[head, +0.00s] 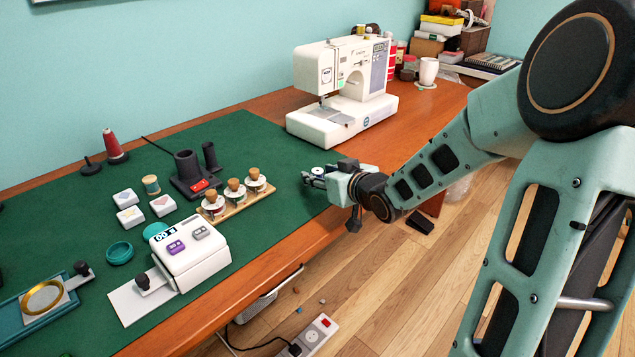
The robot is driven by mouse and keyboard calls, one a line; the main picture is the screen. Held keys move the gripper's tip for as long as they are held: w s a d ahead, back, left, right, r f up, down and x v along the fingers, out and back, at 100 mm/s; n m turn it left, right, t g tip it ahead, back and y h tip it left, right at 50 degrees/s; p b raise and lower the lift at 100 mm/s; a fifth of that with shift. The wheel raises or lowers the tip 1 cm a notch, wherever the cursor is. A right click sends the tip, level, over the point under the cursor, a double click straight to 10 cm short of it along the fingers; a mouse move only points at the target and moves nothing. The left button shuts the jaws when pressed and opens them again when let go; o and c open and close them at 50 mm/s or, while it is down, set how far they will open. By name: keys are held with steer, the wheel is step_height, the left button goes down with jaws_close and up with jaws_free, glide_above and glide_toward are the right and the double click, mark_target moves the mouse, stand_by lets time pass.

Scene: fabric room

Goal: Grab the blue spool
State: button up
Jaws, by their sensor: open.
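I cannot make out a clearly blue spool in the head view. A small spool of pale thread with wooden-looking ends (151,184) stands upright on the green mat (262,135). A red cone of thread (114,147) stands at the mat's far left. My gripper (306,178) is open, low over the right part of the mat near the table's front edge. Small pale and greenish detail shows around its fingers, too small to tell whether an object is there. The gripper is well to the right of both spools.
A rack of three corked jars (234,194) stands left of my gripper, with a dark holder (190,176) behind. A white sewing machine (342,85) stands behind the gripper. A white box (190,254) sits front left. Mat between rack and sewing machine is clear.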

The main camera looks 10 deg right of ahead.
steer(key=shift+w, duration=0.1)
steer(key=c, duration=0.9)
steer(key=shift+o, duration=0.2)
